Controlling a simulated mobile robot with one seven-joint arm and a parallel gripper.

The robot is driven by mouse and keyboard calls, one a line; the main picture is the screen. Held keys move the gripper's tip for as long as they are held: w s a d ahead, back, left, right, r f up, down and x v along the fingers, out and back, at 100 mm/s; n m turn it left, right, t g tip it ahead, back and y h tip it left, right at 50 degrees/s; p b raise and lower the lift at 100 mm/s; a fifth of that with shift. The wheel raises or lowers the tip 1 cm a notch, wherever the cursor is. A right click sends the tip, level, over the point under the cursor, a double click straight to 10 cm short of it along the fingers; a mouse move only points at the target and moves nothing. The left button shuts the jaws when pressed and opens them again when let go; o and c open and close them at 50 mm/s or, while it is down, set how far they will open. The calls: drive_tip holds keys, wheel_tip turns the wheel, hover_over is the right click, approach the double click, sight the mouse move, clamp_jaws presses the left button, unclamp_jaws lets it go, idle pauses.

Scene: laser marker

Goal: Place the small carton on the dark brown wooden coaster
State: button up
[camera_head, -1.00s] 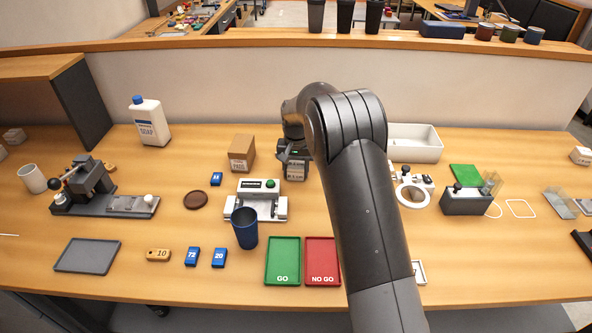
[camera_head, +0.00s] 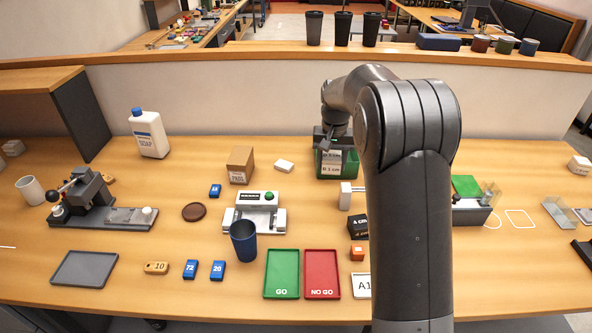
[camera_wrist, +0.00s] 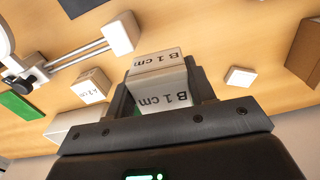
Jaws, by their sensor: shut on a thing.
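The small carton, pale with "B 1 cm" labels on two faces, sits between my gripper's fingers in the wrist view (camera_wrist: 162,98). In the head view the carton (camera_head: 331,162) shows its labels below my gripper (camera_head: 334,148), at the back right of the table centre. My gripper is shut on it. The dark brown round coaster (camera_head: 194,212) lies flat and empty on the table, well to the left of my gripper and nearer the front.
A brown PADS carton (camera_head: 240,165), a small white box (camera_head: 284,166) and a blue block (camera_head: 215,190) stand between gripper and coaster. The white device (camera_head: 254,212) and blue cup (camera_head: 244,241) are right of the coaster. A soap bottle (camera_head: 149,133) stands at the back left.

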drive_tip(key=shift+s+d+r, duration=0.1)
drive_tip(key=shift+d+r, duration=0.05)
drive_tip(key=shift+d, duration=0.05)
drive_tip(key=s+a, duration=0.1)
drive_tip(key=a, duration=1.3)
drive_tip(key=n, duration=0.1)
hover_over(193, 212)
drive_tip(key=f, duration=0.5)
drive_tip(key=shift+d, duration=0.35)
drive_tip(key=shift+a+f, duration=0.25)
drive_tip(key=shift+a, duration=0.2)
drive_tip(key=shift+f, duration=1.9)
